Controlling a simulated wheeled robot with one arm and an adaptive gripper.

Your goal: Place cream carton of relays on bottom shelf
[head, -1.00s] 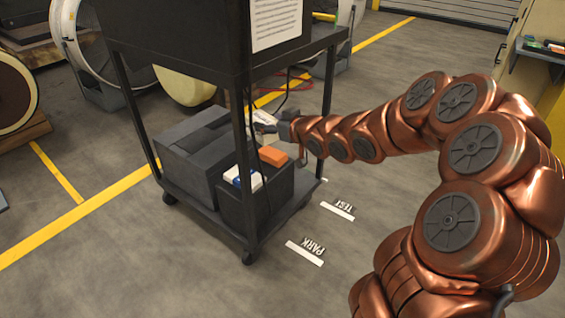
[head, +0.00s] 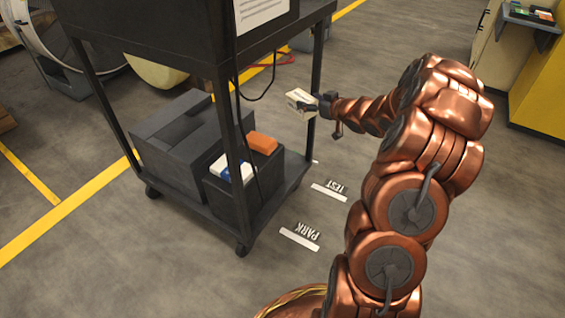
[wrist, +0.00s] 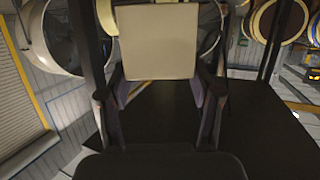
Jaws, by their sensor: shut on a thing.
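My gripper (head: 313,103) is shut on a small cream carton (head: 299,101). It holds the carton in the air beside the cart's right rear post. In the wrist view the carton (wrist: 157,42) shows as a plain cream face between the two dark fingers. The black cart's bottom shelf (head: 291,180) is below and to the left of my gripper. On it are a large dark grey box (head: 178,145) and a black open bin (head: 232,198) with an orange box (head: 262,142) and a blue-and-white box (head: 231,169).
The cart's upper body (head: 195,40) and thin posts (head: 237,160) frame the space above the shelf. A black cable (head: 262,92) hangs there. Floor signs reading TEST (head: 329,192) and PARK (head: 299,239) lie right of the cart. The floor around them is clear.

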